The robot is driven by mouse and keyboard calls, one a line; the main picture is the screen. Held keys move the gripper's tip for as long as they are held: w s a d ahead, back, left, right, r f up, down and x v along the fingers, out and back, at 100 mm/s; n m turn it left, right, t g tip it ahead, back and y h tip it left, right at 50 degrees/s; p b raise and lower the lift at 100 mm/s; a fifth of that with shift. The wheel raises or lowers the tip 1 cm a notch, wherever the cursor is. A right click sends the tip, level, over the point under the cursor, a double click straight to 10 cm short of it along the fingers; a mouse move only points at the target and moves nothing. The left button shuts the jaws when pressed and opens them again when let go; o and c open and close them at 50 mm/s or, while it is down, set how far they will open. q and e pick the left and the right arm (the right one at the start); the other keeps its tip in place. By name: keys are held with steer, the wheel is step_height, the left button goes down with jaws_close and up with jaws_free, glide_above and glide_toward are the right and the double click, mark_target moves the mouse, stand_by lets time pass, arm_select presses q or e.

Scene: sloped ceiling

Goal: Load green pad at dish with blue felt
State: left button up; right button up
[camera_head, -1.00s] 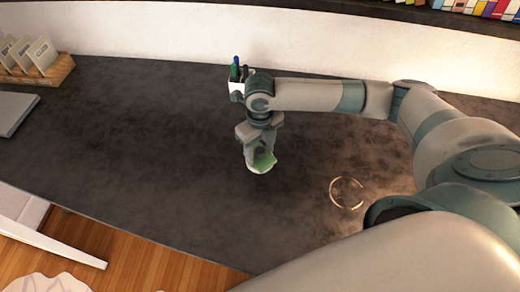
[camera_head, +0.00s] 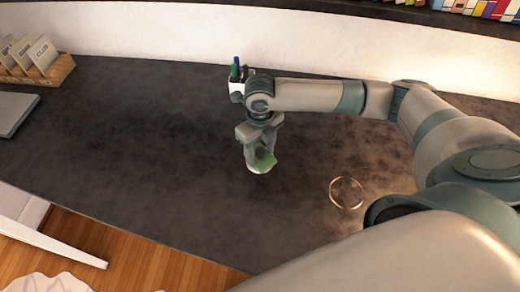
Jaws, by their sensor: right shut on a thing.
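A green pad (camera_head: 266,161) is at the fingertips of my right gripper (camera_head: 259,157), just above or at the dark counter (camera_head: 150,150). My right gripper points down and is shut on the green pad. A pale rim shows right below the fingers; I cannot tell whether it is part of a dish or of the gripper. No blue felt can be made out. My left gripper is not in view.
A thin bright ring (camera_head: 346,193) lies on the counter to the right of the gripper. A white pen cup (camera_head: 236,87) with pens stands behind my right wrist. A wooden card holder (camera_head: 45,75) and a grey flat item (camera_head: 14,113) are at the left. The left-centre counter is clear.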

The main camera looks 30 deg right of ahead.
steer(key=shift+w+r+p, duration=0.1)
steer(key=shift+r+p, duration=3.25)
steer(key=shift+r, duration=0.1)
steer(key=m, duration=0.1)
steer(key=r+m, duration=0.1)
steer(key=m+b, duration=0.1)
steer(key=shift+w+a+r+m, duration=0.15)
steer(key=shift+w+a+m, duration=0.15)
steer(key=shift+w+m, duration=0.1)
step_height(320, 180, up, 2)
steer(key=m+b, duration=0.2)
steer(key=m, duration=0.3)
step_height(320, 180, up, 6)
steer(key=m+b, duration=0.3)
steer(key=m, duration=1.2)
glide_above(260, 150)
steer(key=w+a, duration=0.2)
steer(key=a, duration=0.1)
steer(key=r+m+b, duration=0.1)
steer(key=r+m, duration=0.1)
steer(key=m, duration=0.2)
steer(key=r+m+b, duration=0.1)
steer(key=m, duration=0.4)
steer(key=s+r+m+b, duration=0.1)
steer(key=r+m, duration=0.1)
steer(key=m, duration=0.3)
steer(key=shift+a+r, duration=0.35)
